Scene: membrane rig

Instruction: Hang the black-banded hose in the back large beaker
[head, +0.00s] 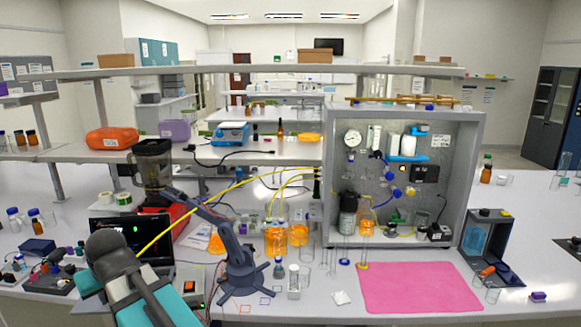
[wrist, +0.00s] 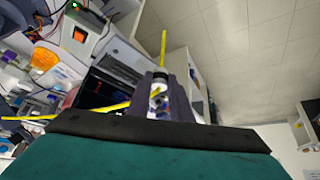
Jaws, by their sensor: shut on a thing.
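My gripper (wrist: 162,100) is shut on a yellow hose in the wrist view, with a dark band (wrist: 160,76) just above the fingers. The hose's straight end (wrist: 163,48) points up in that view, and its other part runs off to the left. In the head view the yellow hose (head: 190,207) runs from behind my grey and teal arm up toward the rig; the fingers are hidden there. Two beakers of orange liquid, a front-left one (head: 275,240) and a back-right one (head: 298,235), stand left of the rig, with yellow hoses above them. My gripper is well left of them.
A blue-grey bench arm (head: 237,262) stands between my arm and the beakers. A laptop (head: 128,240) and a power supply (head: 190,287) are near my arm. Small glassware (head: 294,280) stands in front of the beakers. The pink mat (head: 415,287) is clear.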

